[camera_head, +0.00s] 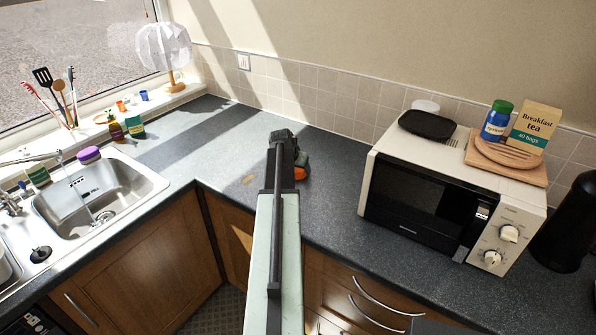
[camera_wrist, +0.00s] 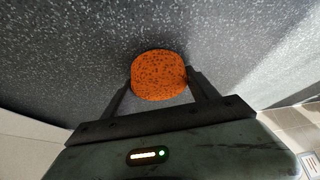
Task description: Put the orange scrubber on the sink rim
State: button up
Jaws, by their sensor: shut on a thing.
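The orange scrubber (camera_wrist: 159,75) is between the two fingers of my gripper (camera_wrist: 159,84) in the wrist view, and the fingers are shut on it. In the head view only part of the orange scrubber (camera_head: 300,172) shows, to the right of my dark gripper (camera_head: 290,150). Both are over the grey worktop at the corner; I cannot tell whether the scrubber touches it. The sink (camera_head: 157,184) with its pale metal rim is at the left, apart from my gripper. A purple-topped scrubber (camera_head: 88,154) sits on the rim's back edge.
A microwave (camera_head: 415,190) stands on the worktop (camera_head: 330,205) at the right. Bottles (camera_head: 116,131) and a green box (camera_head: 135,127) stand near the sink's back corner. A tap (camera_head: 10,203) is at the far left. Worktop between the corner and the sink is clear.

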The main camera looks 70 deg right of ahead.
jog(key=shift+r, duration=0.1)
jog(key=shift+r+p, duration=0.3)
jog(key=shift+p, duration=0.1)
notch_tip(320, 180, up, 3)
jog(key=p, duration=0.3)
jog(key=s+a, duration=0.2)
jog(key=a, duration=0.3)
jog(key=s+a, duration=0.1)
jog(key=a, duration=0.4)
jog(key=s+a+r+p, duration=0.1)
jog(key=s+a, duration=0.1)
jog(key=a, duration=0.3)
jog(key=shift+s+r, duration=0.1)
jog(key=shift+s, duration=0.2)
jog(key=shift+w, duration=0.1)
